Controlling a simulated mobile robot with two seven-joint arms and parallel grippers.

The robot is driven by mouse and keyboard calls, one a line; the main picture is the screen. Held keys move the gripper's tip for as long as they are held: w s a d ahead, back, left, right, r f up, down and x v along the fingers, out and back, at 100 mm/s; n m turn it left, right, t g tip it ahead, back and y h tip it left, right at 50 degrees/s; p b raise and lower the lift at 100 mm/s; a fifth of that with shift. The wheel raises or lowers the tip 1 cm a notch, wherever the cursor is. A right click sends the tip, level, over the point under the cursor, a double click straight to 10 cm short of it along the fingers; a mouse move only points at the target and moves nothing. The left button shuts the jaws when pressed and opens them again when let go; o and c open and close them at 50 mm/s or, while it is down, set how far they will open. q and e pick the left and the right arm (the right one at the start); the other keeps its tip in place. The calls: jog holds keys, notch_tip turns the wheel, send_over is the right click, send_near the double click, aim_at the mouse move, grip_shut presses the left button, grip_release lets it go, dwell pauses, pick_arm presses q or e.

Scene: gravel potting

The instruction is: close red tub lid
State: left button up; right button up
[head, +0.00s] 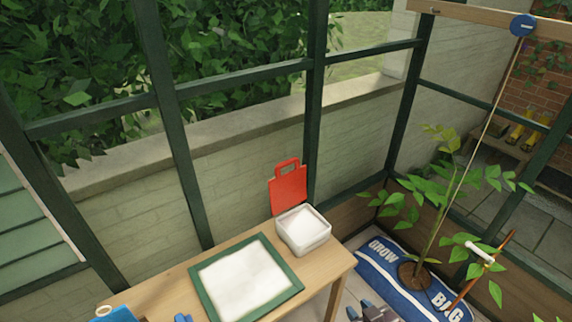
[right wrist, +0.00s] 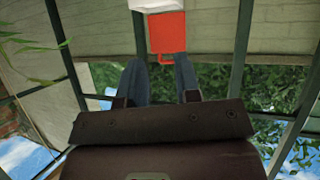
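The red lid (head: 289,188) stands raised, nearly upright, at the back edge of a white tub (head: 303,235), with its handle loop at the top. The tub is open and holds white material. My right gripper (head: 362,309) shows only in part at the bottom edge of the head view, to the right of the table. In the right wrist view its two fingers (right wrist: 160,63) are spread apart. The red lid (right wrist: 167,33) shows beyond the fingertips there, with the white tub (right wrist: 158,5) at the top edge. I see nothing held. My left gripper is not in view.
A green-framed tray (head: 198,293) of white material lies on the wooden table (head: 338,268). Blue items (head: 117,314) sit at the bottom left. A blue grow bag (head: 385,262) with a plant stands right of the table. The greenhouse frame (head: 314,110) is behind the lid.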

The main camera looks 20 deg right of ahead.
jog(key=w+a+r+n+t+y+b, duration=0.1)
jog(key=w+r+n+t+b, duration=0.15)
jog(key=w, duration=0.75)
jog(key=w+a+r+n+t+y+b, duration=0.15)
jog(key=w+r, duration=0.25)
jog(key=w, duration=0.6)
jog(key=n+g+y+b, duration=0.2)
jog(key=n+b, duration=0.5)
jog(key=n, duration=0.9)
send_near(288, 164)
jog(key=w, duration=0.2)
jog(key=shift+h, duration=0.25)
jog(key=x, duration=0.3)
jog(key=b+x, duration=0.1)
jog(key=x, duration=0.2)
jog(key=f+b+x, duration=0.1)
jog(key=x, duration=0.2)
jog(key=shift+a, duration=0.45)
jog(key=shift+w+a+f+b, duration=0.15)
jog(key=shift+w+b, duration=0.15)
jog(key=shift+w, duration=0.3)
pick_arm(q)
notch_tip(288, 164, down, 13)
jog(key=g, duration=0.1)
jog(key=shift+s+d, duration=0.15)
pick_arm(e)
jog(key=shift+w, duration=0.2)
